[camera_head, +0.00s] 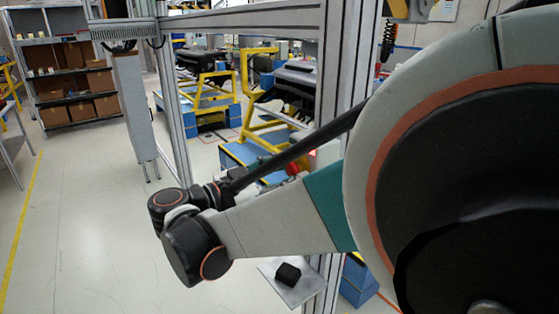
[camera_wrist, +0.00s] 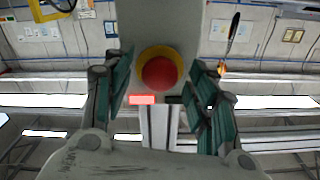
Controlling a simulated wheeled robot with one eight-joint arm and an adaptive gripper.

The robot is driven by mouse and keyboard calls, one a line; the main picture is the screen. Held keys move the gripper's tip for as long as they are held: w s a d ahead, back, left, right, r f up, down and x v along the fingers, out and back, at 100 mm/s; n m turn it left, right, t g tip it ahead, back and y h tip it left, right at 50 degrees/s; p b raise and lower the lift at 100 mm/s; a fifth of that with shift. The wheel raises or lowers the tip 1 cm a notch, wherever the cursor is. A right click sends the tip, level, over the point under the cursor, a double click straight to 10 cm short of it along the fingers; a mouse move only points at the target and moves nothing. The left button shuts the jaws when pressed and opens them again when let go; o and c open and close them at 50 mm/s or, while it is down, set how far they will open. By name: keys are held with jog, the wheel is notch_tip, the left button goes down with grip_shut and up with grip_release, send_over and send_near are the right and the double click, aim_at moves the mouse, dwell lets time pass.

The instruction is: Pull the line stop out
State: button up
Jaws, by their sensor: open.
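The line stop (camera_wrist: 159,73) is a round red button with a yellow ring. It sits on a grey upright housing (camera_wrist: 163,22) in the wrist view. My gripper (camera_wrist: 161,58) is open, with one green-padded finger left of the button and one right of it. Gaps show between the button and both fingers, and I see no contact. In the head view a small red spot (camera_head: 292,169), probably the line stop, shows just above my arm. My gripper is not clearly visible there.
A metal frame post (camera_head: 340,65) stands close behind my arm. A small plate (camera_head: 290,287) with a black block (camera_head: 288,273) sits below the arm. Yellow-and-blue stands (camera_head: 255,130) are behind; the floor at left (camera_head: 85,200) is clear.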

jog(key=shift+w+d, duration=0.4)
jog(key=shift+d, duration=0.2)
grip_shut()
jog(key=shift+s+a, duration=0.3)
jog(key=shift+a, duration=0.2)
grip_release()
